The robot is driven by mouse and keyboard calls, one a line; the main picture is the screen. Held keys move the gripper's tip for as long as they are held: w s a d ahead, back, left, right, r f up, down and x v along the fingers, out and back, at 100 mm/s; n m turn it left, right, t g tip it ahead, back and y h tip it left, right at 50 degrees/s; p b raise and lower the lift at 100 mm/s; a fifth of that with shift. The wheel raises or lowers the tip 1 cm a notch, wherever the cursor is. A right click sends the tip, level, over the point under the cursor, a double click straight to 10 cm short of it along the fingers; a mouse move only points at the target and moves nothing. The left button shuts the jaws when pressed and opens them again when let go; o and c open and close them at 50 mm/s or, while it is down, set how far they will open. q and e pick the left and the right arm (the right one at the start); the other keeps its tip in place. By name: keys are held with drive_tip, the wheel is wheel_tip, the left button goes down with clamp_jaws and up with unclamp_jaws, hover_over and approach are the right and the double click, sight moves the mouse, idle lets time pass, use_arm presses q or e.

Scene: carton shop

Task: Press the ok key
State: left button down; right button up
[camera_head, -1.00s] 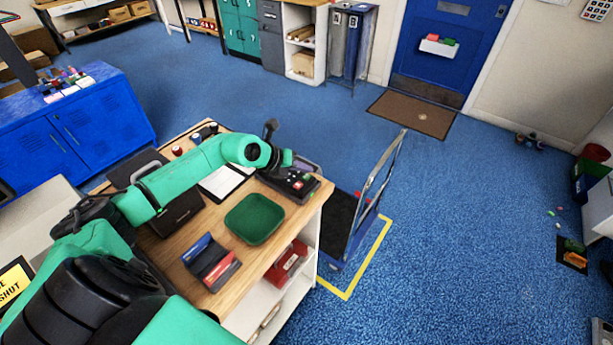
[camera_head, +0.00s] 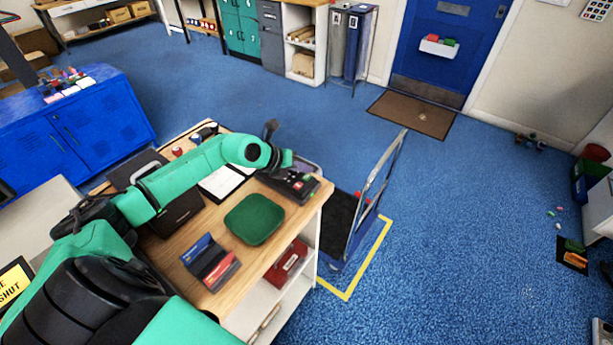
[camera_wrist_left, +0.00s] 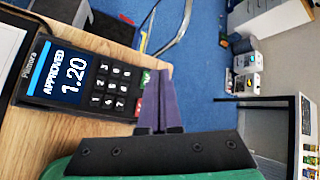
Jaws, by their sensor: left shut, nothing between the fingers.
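A dark card terminal (camera_wrist_left: 75,78) lies on the wooden counter (camera_wrist_left: 105,47). Its lit screen (camera_wrist_left: 64,75) reads "APPROVED 1.20". Its green key (camera_wrist_left: 145,79) and red key (camera_wrist_left: 138,106) show at the edge of the keypad, partly hidden by my fingers. I cannot read a label on the green key. My left gripper (camera_wrist_left: 157,78) is shut and empty, with its tips right beside or over the green key; I cannot tell if they touch it. In the head view the terminal (camera_head: 307,188) is at the counter's far right corner, with my left gripper (camera_head: 287,167) over it. My right gripper is not in view.
A green tray (camera_head: 254,219), an open wallet with cards (camera_head: 211,263) and a white sheet (camera_head: 218,184) lie on the counter near the terminal. A dark case (camera_head: 180,213) is under my left arm. A trolley (camera_head: 345,225) stands beside the counter.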

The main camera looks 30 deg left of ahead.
sight(304, 179)
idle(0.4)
use_arm(q)
drive_tip(key=shift+f+b, duration=0.35)
drive_tip(key=shift+f, duration=0.05)
drive_tip(key=shift+f+b, duration=0.3)
drive_tip(key=shift+f, duration=0.1)
idle(0.5)
drive_tip(key=shift+r+p, duration=0.7)
drive_tip(key=shift+r, duration=0.15)
wheel_tip(304, 179, up, 5)
drive_tip(key=p, duration=0.4)
idle(0.4)
